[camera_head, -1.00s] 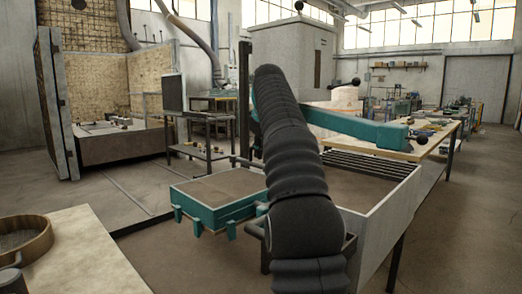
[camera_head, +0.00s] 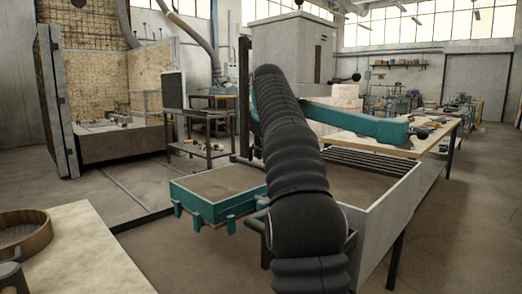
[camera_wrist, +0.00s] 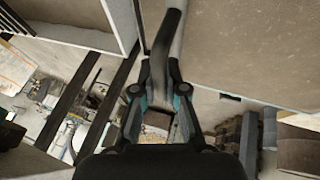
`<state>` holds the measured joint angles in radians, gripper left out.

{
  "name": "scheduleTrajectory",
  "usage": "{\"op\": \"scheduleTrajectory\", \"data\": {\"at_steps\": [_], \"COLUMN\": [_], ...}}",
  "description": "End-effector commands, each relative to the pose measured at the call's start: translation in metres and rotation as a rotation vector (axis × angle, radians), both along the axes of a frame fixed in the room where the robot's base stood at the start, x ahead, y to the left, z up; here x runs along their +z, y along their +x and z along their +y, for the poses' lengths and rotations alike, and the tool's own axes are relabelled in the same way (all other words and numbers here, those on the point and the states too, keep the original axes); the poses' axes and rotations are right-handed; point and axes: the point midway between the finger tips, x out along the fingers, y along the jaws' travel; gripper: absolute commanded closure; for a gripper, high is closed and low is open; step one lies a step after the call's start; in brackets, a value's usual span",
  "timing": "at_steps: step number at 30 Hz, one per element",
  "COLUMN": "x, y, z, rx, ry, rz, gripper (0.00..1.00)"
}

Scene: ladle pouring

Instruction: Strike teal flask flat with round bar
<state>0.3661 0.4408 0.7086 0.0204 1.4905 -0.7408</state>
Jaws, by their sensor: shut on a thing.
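The teal flask (camera_head: 206,211) stands left of my black arm in the head view, a shallow box with lugs on its near side. Brown sand fills it close to its rim, and its right end is hidden behind my arm. My gripper (camera_wrist: 160,75) shows in the wrist view, its dark fingers closed on the grey round bar (camera_wrist: 168,40). The bar reaches up and away from the fingers. In the head view my arm hides the gripper and bar. I cannot tell whether the bar touches the sand.
A pale-walled bin (camera_head: 385,208) with brown sand and a dark grate (camera_head: 370,164) adjoins the flask on the right. A teal beam (camera_head: 365,126) crosses above its back. A pale table (camera_head: 85,262) with a round sieve (camera_head: 22,236) is at front left. The floor beyond is open.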

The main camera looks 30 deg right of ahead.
Motion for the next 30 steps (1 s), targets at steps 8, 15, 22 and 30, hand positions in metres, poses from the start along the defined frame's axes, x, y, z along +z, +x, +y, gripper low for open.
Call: {"op": "scheduleTrajectory", "data": {"at_steps": [8, 15, 22, 30], "x": [0.000, 0.000, 0.000, -0.001], "y": [-0.004, -0.008, -0.010, -0.014], "z": [0.013, 0.026, 0.031, 0.045], "rx": [0.001, 0.001, 0.001, 0.002], "ry": [0.000, -0.001, -0.001, 0.001], "rz": [-0.001, -0.001, -0.001, -0.001], "gripper": [1.00, 1.00, 1.00, 1.00]}}
